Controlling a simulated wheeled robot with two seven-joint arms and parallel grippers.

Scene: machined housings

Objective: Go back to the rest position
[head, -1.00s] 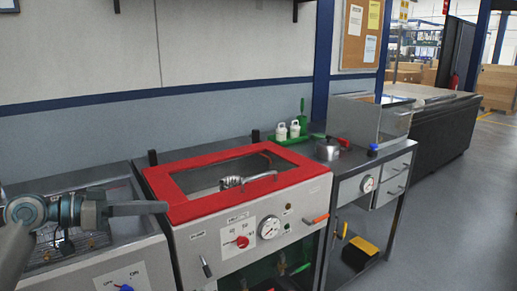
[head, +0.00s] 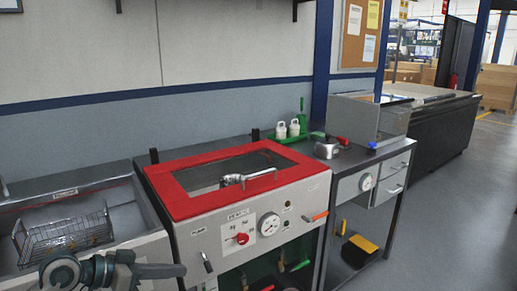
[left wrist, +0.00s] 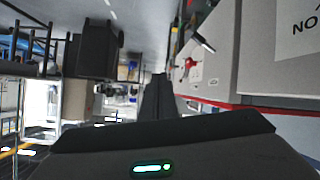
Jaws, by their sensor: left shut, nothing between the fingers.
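My left gripper (head: 160,270) shows at the lower left of the head view, its fingers together and pointing right with nothing between them. It is in front of the left basin unit and left of the red-lidded machine. In the left wrist view the shut dark fingers (left wrist: 158,97) point away into the room, with machine fronts on the right. My right gripper is in neither view.
The machine with a red-framed lid (head: 185,205) stands at the centre, its lid down. A wire basket (head: 65,235) sits in the basin at left. A metal pot (head: 326,150) and white bottles (head: 294,128) are on the bench. Open floor lies at right.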

